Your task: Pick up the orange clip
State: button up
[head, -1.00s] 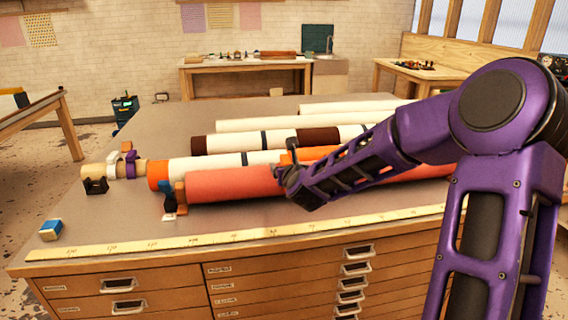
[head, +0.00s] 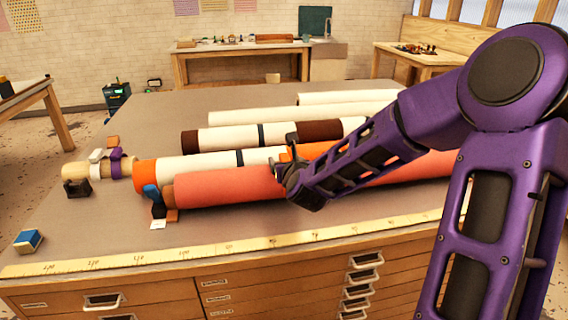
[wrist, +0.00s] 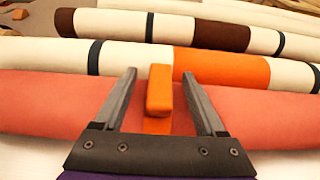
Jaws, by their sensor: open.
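The orange clip (wrist: 159,92) stands up from the coral-red roll (wrist: 60,100) in the wrist view, with a lower orange part showing beneath its block. My gripper (wrist: 159,75) is open, with one finger on each side of the clip and a gap visible on both sides. In the head view my gripper (head: 290,172) is at the coral roll (head: 225,187), near its middle. Orange shows just behind the gripper there, but I cannot tell clip from the orange band of the roll behind.
A white roll with an orange band (wrist: 220,68) lies just beyond. More white rolls (head: 345,113) lie farther back. Clips and a tape dispenser (head: 76,187) sit at the left. A blue-and-white box (head: 28,241) and a yellow ruler (head: 190,255) lie near the front edge.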

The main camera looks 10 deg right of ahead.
jog(key=shift+s, duration=0.1)
grip_shut()
jog(key=shift+r, duration=0.1)
